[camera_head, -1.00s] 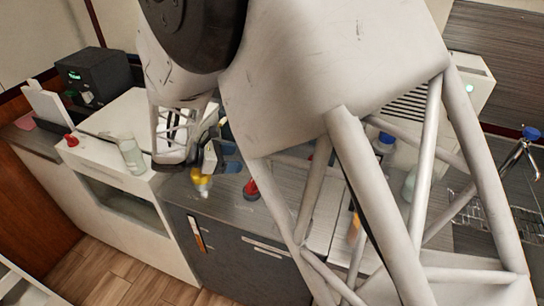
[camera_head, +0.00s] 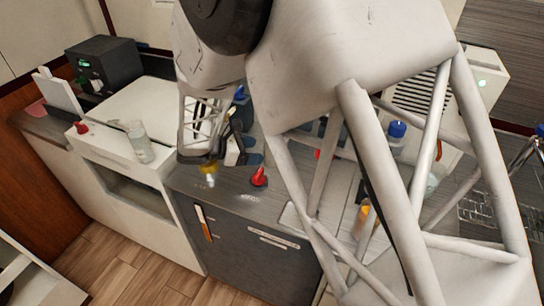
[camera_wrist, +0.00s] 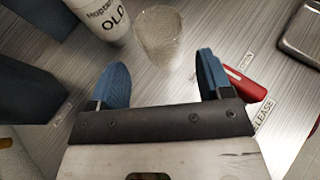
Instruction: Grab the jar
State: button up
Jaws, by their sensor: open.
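A clear glass jar (camera_wrist: 160,36) with a grainy look stands on the grey streaked counter in the wrist view, at the top middle. My gripper (camera_wrist: 158,82) has its two blue fingers apart with nothing between them, and the jar is just beyond the fingertips, not touching them. In the head view my gripper (camera_head: 240,153) is partly hidden by my own arm, over the dark counter. I cannot pick out this jar in the head view.
A red handle (camera_wrist: 242,84) is beside the right finger; a metal-edged object (camera_wrist: 302,32) lies at far right. In the head view, a clear glass (camera_head: 139,143) stands on a white machine (camera_head: 122,166).

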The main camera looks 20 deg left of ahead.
aim_at(264, 151)
jog(key=shift+x, duration=0.9)
jog(key=shift+w+d, duration=0.1)
jog(key=shift+d, duration=0.05)
jog(key=shift+x, duration=2.45)
jog(key=c, duration=0.7)
jog(key=shift+r, duration=0.1)
